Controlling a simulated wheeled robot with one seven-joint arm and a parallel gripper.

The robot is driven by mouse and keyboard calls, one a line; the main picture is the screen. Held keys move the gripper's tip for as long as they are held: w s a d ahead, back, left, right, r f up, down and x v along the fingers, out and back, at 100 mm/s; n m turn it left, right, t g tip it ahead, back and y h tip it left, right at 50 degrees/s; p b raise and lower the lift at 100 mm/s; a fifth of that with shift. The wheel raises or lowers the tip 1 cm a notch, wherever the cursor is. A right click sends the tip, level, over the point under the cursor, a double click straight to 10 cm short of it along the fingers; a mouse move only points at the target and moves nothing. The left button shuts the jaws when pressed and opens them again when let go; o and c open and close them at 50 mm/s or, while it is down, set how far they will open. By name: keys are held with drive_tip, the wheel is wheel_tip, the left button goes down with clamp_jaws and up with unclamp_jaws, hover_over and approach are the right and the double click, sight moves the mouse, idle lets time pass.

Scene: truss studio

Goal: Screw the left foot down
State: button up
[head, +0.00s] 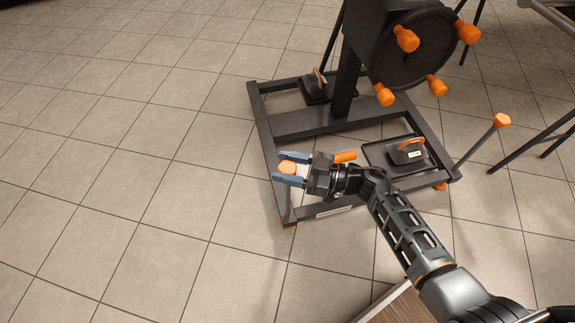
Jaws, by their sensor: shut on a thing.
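A dark steel base frame (262,124) stands on the tiled floor. My gripper (279,167) is at the frame's left side, near its front left corner. Its two blue-grey fingers are shut on an orange knob (288,168), one finger on each side. What is under the knob is partly hidden by the fingers, so I cannot tell how far the left foot is screwed down. Another orange foot part (440,187) shows at the front right corner.
A dark column with a round plate (412,55) bearing several orange knobs rises from the frame. Black weights with orange handles (407,152) sit on the base. An orange-tipped rod (502,120) slants at the right, near thin black stand legs. The left floor is clear.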

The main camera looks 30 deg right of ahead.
drive_tip(key=shift+h+p, duration=0.3)
drive_tip(key=shift+p, duration=0.05)
drive_tip(key=shift+s+r+m+t+h+p, duration=0.1)
drive_tip(key=shift+s+m+t+h+p, duration=0.05)
drive_tip(key=shift+m+t+h+p, duration=0.9)
drive_tip(key=m+h, duration=0.1)
drive_tip(key=m+t+h, duration=0.1)
drive_tip(key=h, duration=0.1)
drive_tip(key=m+t+h, duration=0.1)
drive_tip(key=shift+f, duration=0.25)
drive_tip(key=shift+d+m+t+h+b, duration=0.1)
drive_tip(key=shift+m+t+h+b, duration=0.15)
drive_tip(key=shift+m+h+b, duration=0.95)
drive_tip(key=shift+m+t+h+b, duration=0.25)
drive_tip(key=shift+m+h, duration=1)
drive_tip(key=shift+h, duration=1.4)
drive_tip(key=shift+r+m+g+h+b, duration=0.1)
drive_tip(key=shift+m+g+h+b, duration=0.4)
drive_tip(key=shift+m+h, duration=0.9)
drive_tip(key=shift+m+g+h+b, duration=0.25)
drive_tip(key=shift+m+g+h, duration=0.5)
drive_tip(key=shift+h, duration=1.15)
drive_tip(key=shift+m+g+h, duration=0.3)
drive_tip(key=shift+m+h, duration=0.35)
drive_tip(key=shift+h, duration=0.15)
drive_tip(key=o, duration=0.9)
drive_tip(key=shift+o, duration=0.2)
